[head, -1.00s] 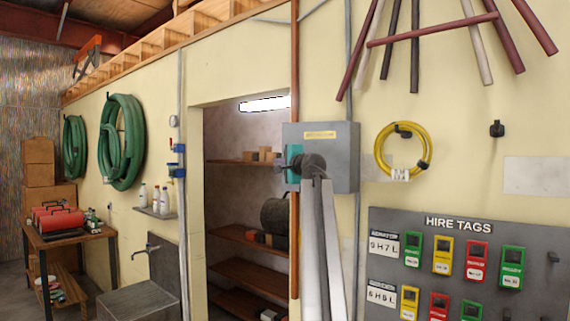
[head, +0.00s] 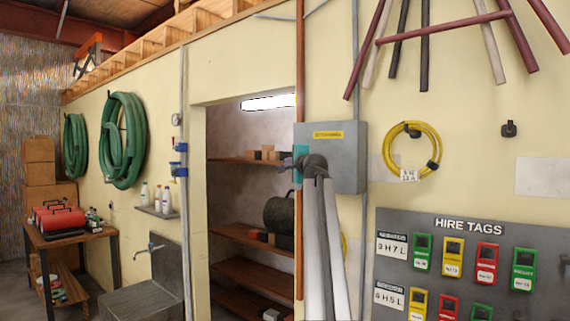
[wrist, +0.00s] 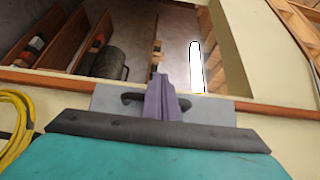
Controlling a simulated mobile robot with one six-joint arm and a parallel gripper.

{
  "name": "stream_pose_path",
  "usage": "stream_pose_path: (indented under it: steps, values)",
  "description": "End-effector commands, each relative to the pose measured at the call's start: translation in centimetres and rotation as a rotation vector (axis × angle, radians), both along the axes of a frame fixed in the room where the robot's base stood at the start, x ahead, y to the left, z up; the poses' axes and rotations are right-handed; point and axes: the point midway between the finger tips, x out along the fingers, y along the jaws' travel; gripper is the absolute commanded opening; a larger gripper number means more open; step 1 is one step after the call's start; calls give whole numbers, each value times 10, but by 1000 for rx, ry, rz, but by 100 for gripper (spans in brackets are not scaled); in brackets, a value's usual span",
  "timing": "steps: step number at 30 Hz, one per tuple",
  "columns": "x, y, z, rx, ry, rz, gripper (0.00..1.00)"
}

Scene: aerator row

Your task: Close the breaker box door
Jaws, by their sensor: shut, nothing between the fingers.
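The grey breaker box (head: 345,165) with a yellow label hangs on the cream wall, right of the doorway. Its labelled front door (head: 328,150) looks flat against the box, with no clear gap; I cannot tell if it is fully shut. Contact is not clear.
A doorway with shelves (head: 240,240) opens left of the box. A brown pipe (head: 299,90) runs along its edge. A yellow hose coil (head: 388,150) hangs to the right, above the hire tags board (head: 470,222).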

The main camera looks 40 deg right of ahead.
Motion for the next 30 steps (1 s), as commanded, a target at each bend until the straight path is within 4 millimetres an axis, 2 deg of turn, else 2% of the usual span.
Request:
stream_pose_path:
  steps: [8, 14, 26, 30]
  values:
    - [0, 2, 0, -1, 0, 1, 0]
    - [1, 10, 1, 0, -1, 2, 0]
    - [-1, 41, 1, -1, 0, 0, 0]
    - [0, 59, -2, -3, -1, 2, 0]
